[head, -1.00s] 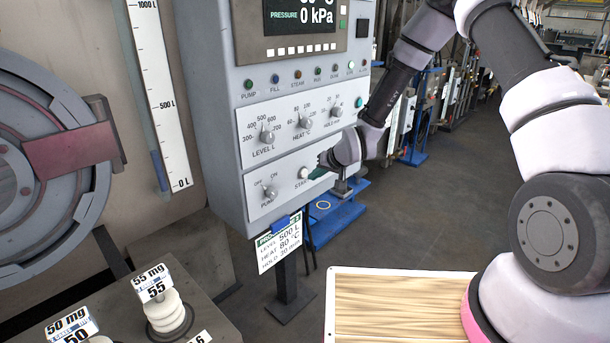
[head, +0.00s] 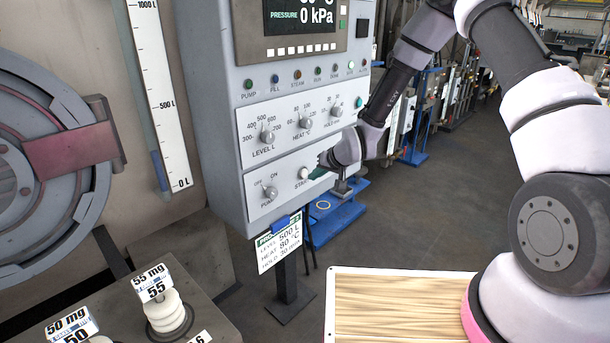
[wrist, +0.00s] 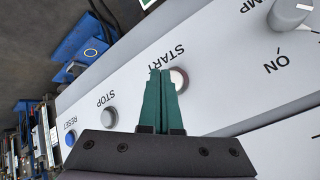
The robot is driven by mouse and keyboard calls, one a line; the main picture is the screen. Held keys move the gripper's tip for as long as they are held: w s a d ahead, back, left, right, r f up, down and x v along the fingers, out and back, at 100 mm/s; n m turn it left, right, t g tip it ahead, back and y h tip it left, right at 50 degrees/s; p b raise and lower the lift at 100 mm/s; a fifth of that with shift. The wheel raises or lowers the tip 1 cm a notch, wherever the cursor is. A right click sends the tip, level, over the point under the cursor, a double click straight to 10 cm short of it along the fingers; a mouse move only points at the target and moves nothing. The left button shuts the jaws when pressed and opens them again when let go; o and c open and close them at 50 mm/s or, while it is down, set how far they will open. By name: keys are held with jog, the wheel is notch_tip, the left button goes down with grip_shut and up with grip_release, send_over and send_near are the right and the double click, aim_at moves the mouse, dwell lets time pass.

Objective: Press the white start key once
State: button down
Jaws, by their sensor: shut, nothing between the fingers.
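The white start key (head: 303,173) is a round button on the lower panel of the grey control box. It also shows in the wrist view (wrist: 180,79), beside the word START. My gripper (head: 317,173) is at the right of the key in the head view. In the wrist view its green fingers (wrist: 160,74) are shut together and empty. Their tips lie right beside the key and overlap its left edge in the picture. I cannot tell whether they touch it or how far it is pressed.
The stop button (wrist: 109,117) and blue reset button (wrist: 70,138) lie left of my fingers in the wrist view. The pump knob (head: 269,192) is left of the key; the level (head: 266,137) and heat (head: 305,122) knobs are above. A recipe card (head: 279,246) hangs below.

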jog(key=shift+w+a, duration=0.1)
jog(key=shift+a, duration=0.05)
jog(key=shift+w+a, duration=0.15)
jog(key=shift+a, duration=0.05)
dwell(0.3)
jog(key=shift+w+a, duration=0.3)
jog(key=shift+a, duration=0.05)
dwell(0.8)
jog(key=shift+s+d, duration=0.55)
jog(key=shift+d, duration=0.1)
jog(key=shift+d, duration=0.1)
jog(key=s+d, duration=0.1)
jog(key=d, duration=0.1)
jog(key=s+d, duration=0.1)
jog(key=s, duration=0.1)
jog(key=shift+d, duration=0.4)
dwell(0.6)
